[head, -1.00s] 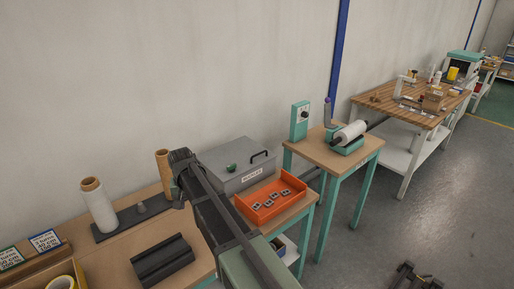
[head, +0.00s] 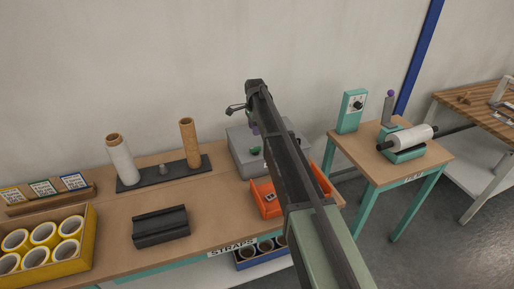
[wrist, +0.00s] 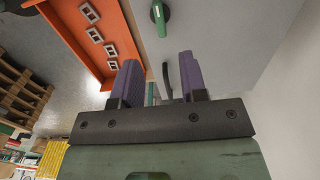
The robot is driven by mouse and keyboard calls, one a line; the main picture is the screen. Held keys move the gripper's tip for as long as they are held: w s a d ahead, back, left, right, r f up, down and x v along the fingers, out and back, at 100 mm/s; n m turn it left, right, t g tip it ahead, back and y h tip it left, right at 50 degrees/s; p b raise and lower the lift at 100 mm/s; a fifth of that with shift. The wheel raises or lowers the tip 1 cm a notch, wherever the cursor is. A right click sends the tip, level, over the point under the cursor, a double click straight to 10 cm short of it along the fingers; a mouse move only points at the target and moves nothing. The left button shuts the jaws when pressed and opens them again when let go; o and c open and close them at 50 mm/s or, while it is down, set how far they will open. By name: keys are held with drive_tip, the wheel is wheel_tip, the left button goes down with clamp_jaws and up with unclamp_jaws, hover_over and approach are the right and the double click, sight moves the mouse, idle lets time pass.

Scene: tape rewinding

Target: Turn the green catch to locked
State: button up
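The green catch (head: 255,151) is on the grey lidded box (head: 239,142) at the back of the bench, partly hidden behind my arm in the head view. In the wrist view the green catch (wrist: 158,17) sits on a dark round base at the top, beyond my fingertips and apart from them. My gripper (wrist: 159,72) is open, with two purple-padded fingers well apart and nothing clamped between them. The box's black handle (wrist: 167,82) shows in the gap between the fingers. In the head view a purple pad of my gripper (head: 254,129) shows above the box.
An orange tray (head: 260,197) with small metal parts stands in front of the box. Two spools, brown (head: 189,143) and white (head: 122,160), stand left on a dark base. A black block (head: 160,226) and a yellow tape box (head: 88,244) are further left. Wall rises close behind.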

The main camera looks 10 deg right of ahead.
sight(255, 148)
wheel_tip(255, 148, down, 10)
drive_tip(key=b, duration=0.9)
drive_tip(key=shift+f+b, duration=0.25)
drive_tip(key=shift+b, duration=0.1)
drive_tip(key=shift+r, duration=0.1)
clamp_jaws()
